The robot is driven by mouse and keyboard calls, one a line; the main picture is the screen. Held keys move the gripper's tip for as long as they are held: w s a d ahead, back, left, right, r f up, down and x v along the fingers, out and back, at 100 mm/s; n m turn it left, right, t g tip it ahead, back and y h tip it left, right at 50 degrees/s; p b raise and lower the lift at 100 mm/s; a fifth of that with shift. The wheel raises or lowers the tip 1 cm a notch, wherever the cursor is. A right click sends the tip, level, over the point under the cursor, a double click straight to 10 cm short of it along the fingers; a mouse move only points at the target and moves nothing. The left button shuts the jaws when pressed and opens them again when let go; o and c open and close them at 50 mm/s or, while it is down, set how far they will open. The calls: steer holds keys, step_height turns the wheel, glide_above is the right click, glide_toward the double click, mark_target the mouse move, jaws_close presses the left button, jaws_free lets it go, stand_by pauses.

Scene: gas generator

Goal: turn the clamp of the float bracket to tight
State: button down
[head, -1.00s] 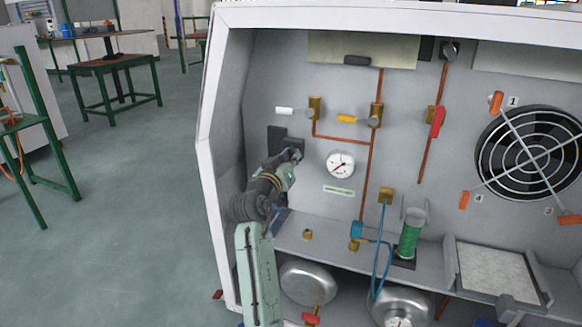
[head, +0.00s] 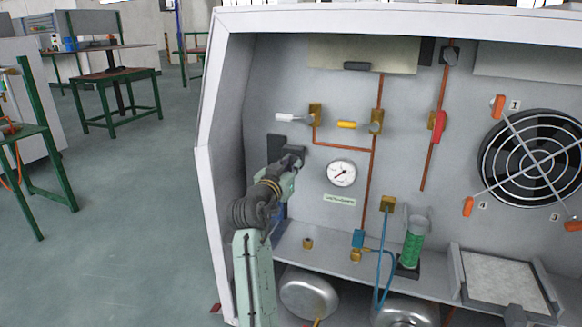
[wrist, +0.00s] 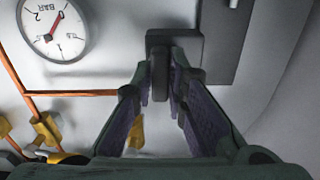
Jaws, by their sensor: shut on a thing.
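The dark float bracket (head: 277,143) is fixed to the grey back panel near the left side of the cabinet. In the wrist view its dark plate (wrist: 222,30) is at the top right. The clamp (wrist: 160,72), a dark block with a narrow upright grip, stands out in front of it. My gripper (head: 292,160) reaches the bracket from the lower left in the head view. In the wrist view my gripper (wrist: 162,90) has its two fingers on either side of the clamp's grip, shut on it. My gripper hides most of the clamp in the head view.
A round gauge (head: 342,173) sits right of the bracket. A white-handled valve (head: 291,118) and copper pipes are above. The cabinet's left wall (head: 226,150) is close to my arm. Below is a shelf (head: 330,258) with brass fittings and a green-filled cylinder (head: 412,247).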

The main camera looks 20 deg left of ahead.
steer(key=c, duration=1.6)
jaws_free()
steer(key=s, duration=1.2)
steer(key=shift+a, duration=0.25)
